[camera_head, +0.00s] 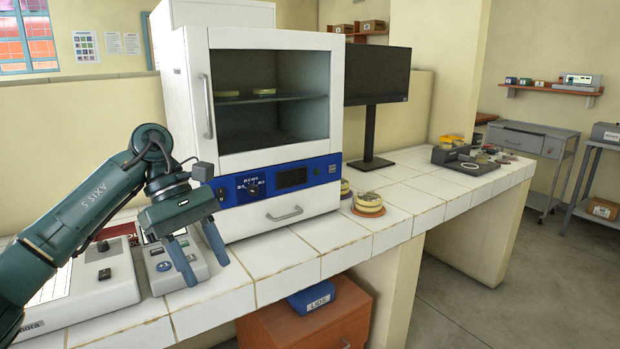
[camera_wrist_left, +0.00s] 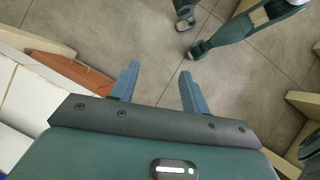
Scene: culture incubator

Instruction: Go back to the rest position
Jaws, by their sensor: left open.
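My left gripper (camera_head: 203,255) is open and empty, with its two blue fingers pointing down in front of the incubator, over the front left of the counter. In the left wrist view the left gripper (camera_wrist_left: 158,90) shows its fingers spread apart with only floor beyond them. The white culture incubator (camera_head: 262,228) stands on the tiled counter with its glass door closed. Petri dishes (camera_head: 264,91) sit on its inner shelf. My right gripper does not show in the head view; in the left wrist view parts of my own body show, and I cannot pick out its fingers.
Stacked dishes (camera_head: 369,203) stand on an orange coaster right of the incubator. Bench devices (camera_head: 100,275) sit on the left of the tiled counter (camera_head: 320,235). A monitor (camera_head: 376,75) stands behind. A blue lids box (camera_head: 311,298) rests on a brown cabinet below.

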